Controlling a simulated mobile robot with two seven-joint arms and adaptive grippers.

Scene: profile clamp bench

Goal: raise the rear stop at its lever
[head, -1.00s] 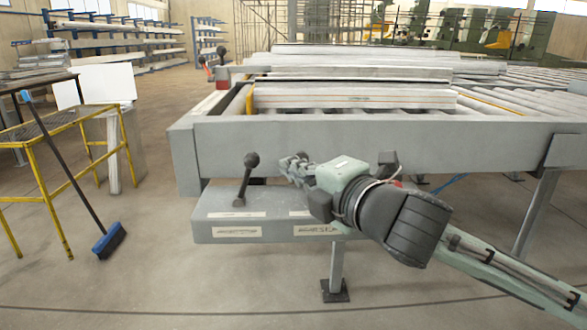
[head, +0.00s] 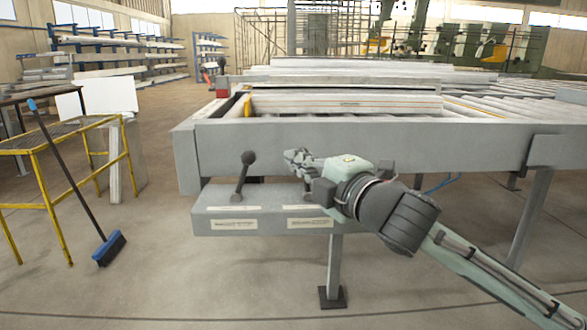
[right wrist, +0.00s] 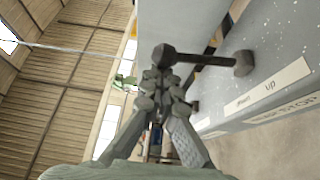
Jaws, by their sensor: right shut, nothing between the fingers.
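A dark lever (head: 243,178) with a round knob stands on the grey control box at the bench front, leaning slightly right. In the right wrist view the lever (right wrist: 203,59) lies across the top, its knob just beyond the fingertips. My right gripper (head: 291,156) is shut and empty, to the right of the knob with a gap in the head view. Its closed fingers (right wrist: 160,82) also show in the right wrist view. A label by the lever base in that view reads "Up", with "STOP" on another label. The rear stop itself I cannot make out. My left gripper is out of view.
The control box (head: 212,222) juts out below the bench's front beam (head: 400,138). Long profiles (head: 345,103) lie on the rollers above. A yellow-framed stand (head: 42,200) and a broom (head: 108,248) are at the left. The floor in front is clear.

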